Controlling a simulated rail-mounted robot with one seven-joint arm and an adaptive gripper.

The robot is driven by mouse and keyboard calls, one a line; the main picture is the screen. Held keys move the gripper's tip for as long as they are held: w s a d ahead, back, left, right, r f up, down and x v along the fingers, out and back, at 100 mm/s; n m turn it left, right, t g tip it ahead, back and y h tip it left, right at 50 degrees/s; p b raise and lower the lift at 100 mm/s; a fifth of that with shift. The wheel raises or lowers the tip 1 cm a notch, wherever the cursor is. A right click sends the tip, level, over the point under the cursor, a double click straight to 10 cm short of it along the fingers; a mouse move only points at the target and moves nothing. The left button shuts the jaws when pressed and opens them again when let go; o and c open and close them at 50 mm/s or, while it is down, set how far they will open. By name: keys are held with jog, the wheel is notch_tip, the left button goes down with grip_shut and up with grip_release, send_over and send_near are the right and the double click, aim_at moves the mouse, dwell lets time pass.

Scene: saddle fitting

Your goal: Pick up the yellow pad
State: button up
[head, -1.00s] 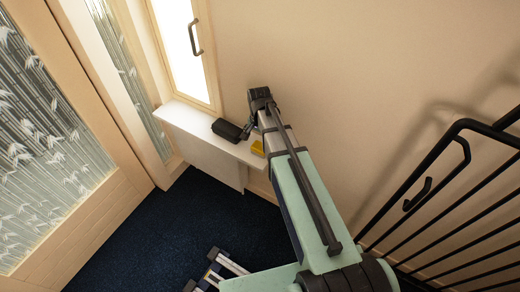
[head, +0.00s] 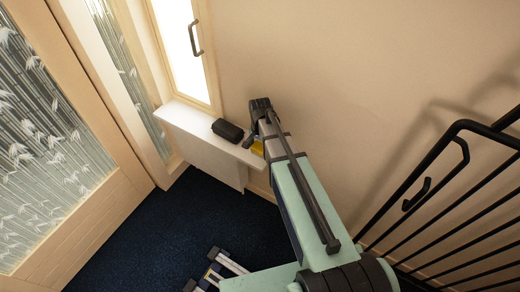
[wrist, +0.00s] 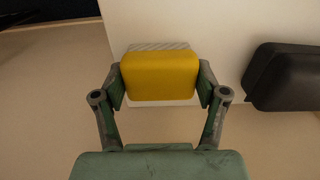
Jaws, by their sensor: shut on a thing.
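The yellow pad (wrist: 160,76) is a rounded block in the upper middle of the wrist view. My gripper (wrist: 160,80) has one finger on its left side and one on its right side, shut on it. In the head view a small part of the yellow pad (head: 257,149) shows beside my arm, over the right end of the white shelf. My gripper (head: 250,141) is mostly hidden there behind my arm. A pale patch with grey stripes shows behind the pad in the wrist view.
A black case (head: 228,130) lies on the white shelf (head: 190,119), close to the right of the pad in the wrist view (wrist: 282,77). A wall and a window with a handle (head: 195,37) stand behind the shelf. A black railing (head: 460,190) stands at the right.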

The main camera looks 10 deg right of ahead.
aim_at(260, 146)
notch_tip(260, 146, up, 20)
dwell(0.8)
jog(key=shift+o, duration=0.6)
